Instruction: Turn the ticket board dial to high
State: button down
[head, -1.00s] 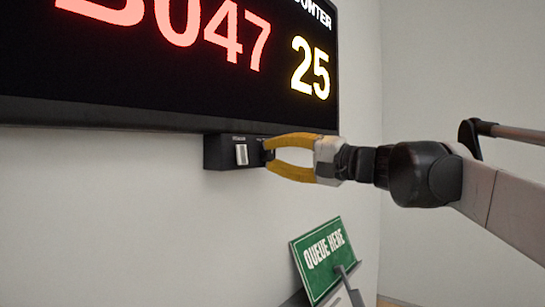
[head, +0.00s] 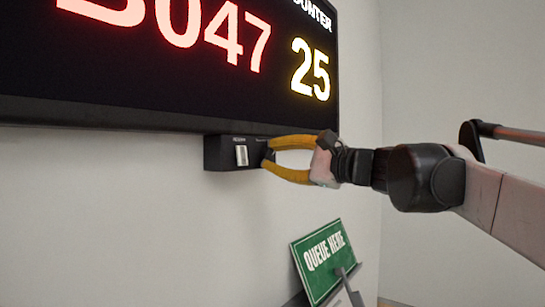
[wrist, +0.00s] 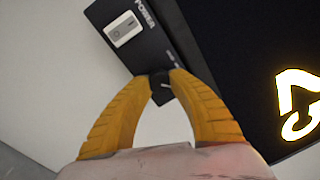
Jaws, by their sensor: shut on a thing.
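The ticket board (head: 180,75) is a large black display on the wall with glowing red and yellow digits. A small black control box (head: 220,153) hangs under its lower right edge; it also shows tilted in the wrist view (wrist: 142,52). The dial (wrist: 161,88) is a small dark knob with a light mark, at the end of the box. My gripper (head: 268,154) has its yellow fingers around the dial and is shut on it. In the wrist view the fingertips (wrist: 164,76) meet the dial from both sides. The fingers hide most of the dial in the head view; its setting is unreadable.
A white rocker switch (head: 242,155) labelled POWER sits on the box, left of the dial; it shows in the wrist view (wrist: 123,29). A green "QUEUE HERE" sign (head: 323,260) stands below my arm. The wall around the box is bare.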

dwell(0.5)
jog(key=c, duration=1.1)
grip_release()
jog(key=v, duration=1.2)
